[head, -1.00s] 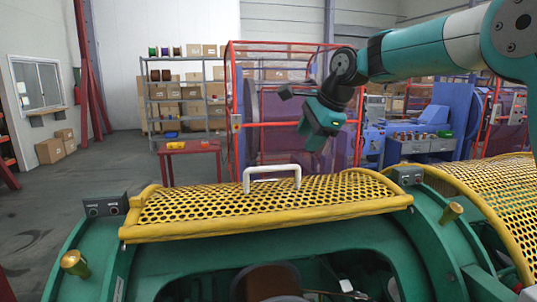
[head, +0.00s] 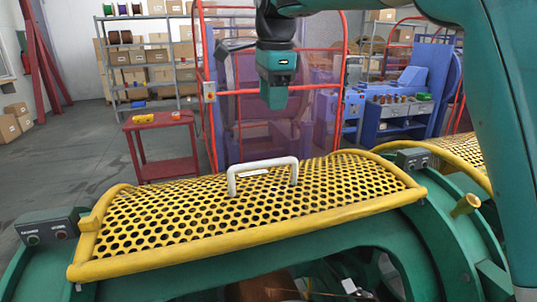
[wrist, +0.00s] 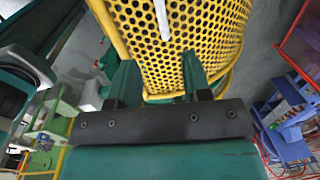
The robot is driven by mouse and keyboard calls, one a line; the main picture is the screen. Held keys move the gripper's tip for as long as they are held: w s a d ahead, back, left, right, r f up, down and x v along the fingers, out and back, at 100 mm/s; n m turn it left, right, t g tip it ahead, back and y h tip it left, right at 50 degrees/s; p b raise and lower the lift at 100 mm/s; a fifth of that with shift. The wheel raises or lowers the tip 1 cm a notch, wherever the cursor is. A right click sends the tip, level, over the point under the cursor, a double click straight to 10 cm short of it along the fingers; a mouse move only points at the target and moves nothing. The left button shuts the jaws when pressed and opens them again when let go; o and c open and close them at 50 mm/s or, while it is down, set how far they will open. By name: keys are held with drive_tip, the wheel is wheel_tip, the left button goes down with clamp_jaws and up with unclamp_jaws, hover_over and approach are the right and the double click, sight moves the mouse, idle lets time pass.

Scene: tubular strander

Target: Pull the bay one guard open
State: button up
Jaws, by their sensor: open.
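The bay one guard (head: 240,208) is a curved yellow perforated cover over a green machine frame, in the middle of the head view. A white bar handle (head: 262,165) stands up near its far edge. My gripper (head: 272,104) hangs pointing down, above and beyond the handle, apart from it. In the wrist view my gripper (wrist: 157,78) shows two green fingers spread apart with nothing between them. The guard (wrist: 180,35) fills the top of that view, with part of the white handle (wrist: 161,17) at its upper edge.
Small control boxes sit at the guard's left (head: 47,227) and right (head: 412,159) ends. A brass knob (head: 466,205) is at the right. Beyond stand a red table (head: 158,124), a red-framed cage (head: 212,120) and a blue workbench (head: 400,115).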

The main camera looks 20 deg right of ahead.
drive_tip(key=f+p, duration=0.1)
drive_tip(key=f, duration=0.4)
drive_tip(key=w+a+f+p, duration=0.1)
drive_tip(key=f, duration=0.4)
drive_tip(key=f+p, duration=0.1)
drive_tip(key=f, duration=0.4)
drive_tip(key=shift+w+a+p, duration=0.2)
drive_tip(key=shift+w+p, duration=0.1)
drive_tip(key=shift+p, duration=0.1)
clamp_jaws()
